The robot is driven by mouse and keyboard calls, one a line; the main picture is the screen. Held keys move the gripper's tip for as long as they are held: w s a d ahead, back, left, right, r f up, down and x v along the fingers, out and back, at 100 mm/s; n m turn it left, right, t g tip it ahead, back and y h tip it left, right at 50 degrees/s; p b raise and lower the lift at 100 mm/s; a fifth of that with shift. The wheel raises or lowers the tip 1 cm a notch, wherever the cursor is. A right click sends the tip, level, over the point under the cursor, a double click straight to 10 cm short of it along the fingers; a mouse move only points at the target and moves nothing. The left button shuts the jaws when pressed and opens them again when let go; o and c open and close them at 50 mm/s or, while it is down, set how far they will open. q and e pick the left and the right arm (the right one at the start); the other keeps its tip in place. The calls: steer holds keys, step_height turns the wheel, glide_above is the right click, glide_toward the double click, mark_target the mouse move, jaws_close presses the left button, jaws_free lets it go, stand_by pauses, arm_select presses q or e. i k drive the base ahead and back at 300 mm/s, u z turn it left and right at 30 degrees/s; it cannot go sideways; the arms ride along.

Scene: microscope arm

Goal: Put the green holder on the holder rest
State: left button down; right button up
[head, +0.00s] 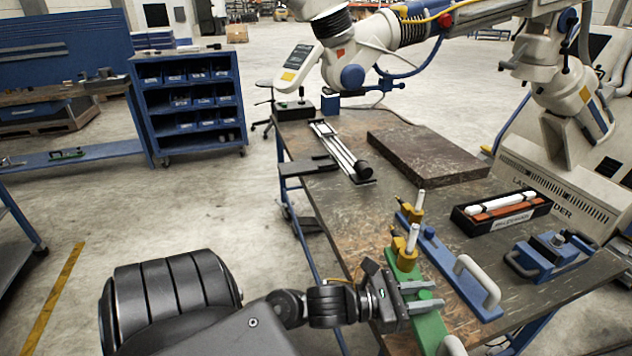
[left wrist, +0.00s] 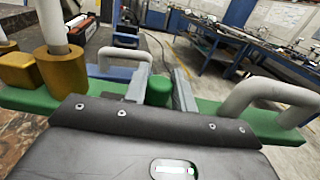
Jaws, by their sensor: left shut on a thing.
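The green holder (head: 430,329) is a long green bar at the table's near edge in the head view. It carries a yellow collar with a white rod at its far end and a grey loop handle at its near end. It also shows in the left wrist view (left wrist: 275,126), running across the picture. My left gripper (head: 422,297) is shut on its green knob (left wrist: 158,92), with one finger on each side. I cannot tell whether the bar touches the table, nor which thing is the holder rest. My right gripper is out of view.
A similar blue holder (head: 445,262) lies close beside the green one. A black case (head: 470,225) with a white rod and a blue block (head: 545,262) stand to the right. A dark slab (head: 425,155) and a metal stand (head: 340,152) lie farther back.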

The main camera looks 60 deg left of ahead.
mark_target(294, 167)
steer(key=k, duration=0.4)
steer(key=u, duration=2.8)
steer(key=i, duration=3.9)
steer(key=z, duration=0.9)
